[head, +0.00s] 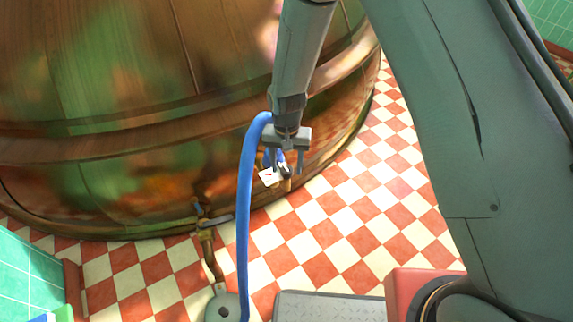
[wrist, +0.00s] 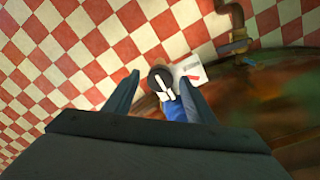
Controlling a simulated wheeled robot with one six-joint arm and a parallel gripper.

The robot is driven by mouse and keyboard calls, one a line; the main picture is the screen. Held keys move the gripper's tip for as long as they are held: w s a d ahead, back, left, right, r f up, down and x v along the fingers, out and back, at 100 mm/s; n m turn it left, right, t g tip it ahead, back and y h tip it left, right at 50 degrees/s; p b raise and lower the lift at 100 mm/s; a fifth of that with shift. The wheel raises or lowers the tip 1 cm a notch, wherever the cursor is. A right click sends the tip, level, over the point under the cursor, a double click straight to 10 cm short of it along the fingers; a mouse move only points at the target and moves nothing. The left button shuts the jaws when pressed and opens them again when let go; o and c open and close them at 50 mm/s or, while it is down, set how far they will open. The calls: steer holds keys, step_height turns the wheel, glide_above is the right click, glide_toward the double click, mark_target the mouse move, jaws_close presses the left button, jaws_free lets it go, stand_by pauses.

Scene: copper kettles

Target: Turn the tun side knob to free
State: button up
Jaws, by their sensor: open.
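The copper tun (head: 130,110) fills the left and middle of the head view. In the wrist view its side knob (wrist: 158,77) is a dark round disc with a white pointer bar. A white plate (wrist: 194,68) with a red mark and small print lies beside it, and also shows in the head view (head: 267,178). My gripper (head: 287,168) is open, close to the tun's lower side. In the wrist view the knob appears between my two fingertips (wrist: 157,86); I cannot tell the remaining depth. In the head view my fingers partly hide the knob.
A brass pipe with a valve (head: 207,240) stands to the left. The red and white checkered floor (head: 340,225) is open at right.

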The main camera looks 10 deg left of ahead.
steer(key=c, duration=1)
steer(key=shift+c, duration=0.2)
steer(key=n+p, duration=0.1)
steer(key=n, duration=0.4)
steer(key=shift+n, duration=2.4)
steer(key=o, duration=1)
steer(key=shift+o, duration=0.2)
